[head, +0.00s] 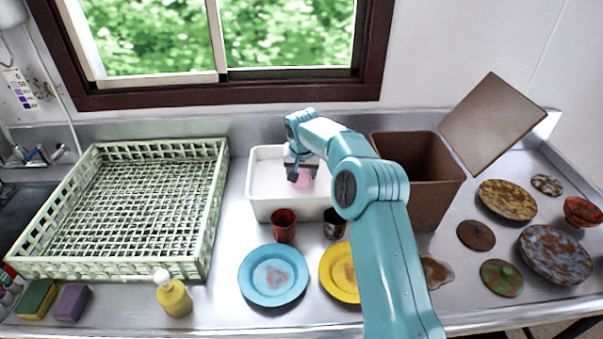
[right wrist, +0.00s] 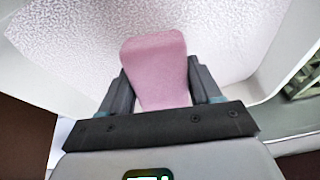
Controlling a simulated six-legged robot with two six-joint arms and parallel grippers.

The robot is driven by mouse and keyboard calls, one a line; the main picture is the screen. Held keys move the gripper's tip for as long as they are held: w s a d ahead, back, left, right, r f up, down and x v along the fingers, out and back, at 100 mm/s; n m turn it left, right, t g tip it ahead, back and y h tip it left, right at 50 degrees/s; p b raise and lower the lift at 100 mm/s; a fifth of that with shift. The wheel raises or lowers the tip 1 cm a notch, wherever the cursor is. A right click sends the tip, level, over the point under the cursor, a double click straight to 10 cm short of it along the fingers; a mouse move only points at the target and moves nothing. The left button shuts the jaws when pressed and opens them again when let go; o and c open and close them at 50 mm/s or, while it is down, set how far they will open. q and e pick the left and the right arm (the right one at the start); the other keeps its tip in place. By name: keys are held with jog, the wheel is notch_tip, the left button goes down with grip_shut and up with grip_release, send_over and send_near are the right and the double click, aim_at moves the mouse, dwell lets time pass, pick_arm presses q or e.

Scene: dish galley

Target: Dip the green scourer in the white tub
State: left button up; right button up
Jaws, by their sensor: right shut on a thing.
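The white tub (head: 258,205) stands at the middle of the counter, with a pale textured surface inside. My right gripper (head: 301,172) is over the tub and shut on a pink block (head: 305,179). In the right wrist view the pink block (right wrist: 155,65) sits between both fingers, against the tub's pale inside (right wrist: 225,30); whether it touches the surface I cannot tell. A green-topped scourer with a yellow layer (head: 36,298) lies at the front left of the counter, apart from my gripper. My left gripper is not in view.
A purple sponge (head: 72,302) and a yellow soap bottle (head: 174,298) stand at the front left, below a pale green rack (head: 212,200). Red (head: 284,226) and dark cups, then blue (head: 273,276) and yellow plates, are before the tub. A brown bin (head: 440,195) is right; dirty dishes lie beyond.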

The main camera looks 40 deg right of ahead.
jog(key=shift+r+p, duration=2.4)
jog(key=shift+r, duration=1.05)
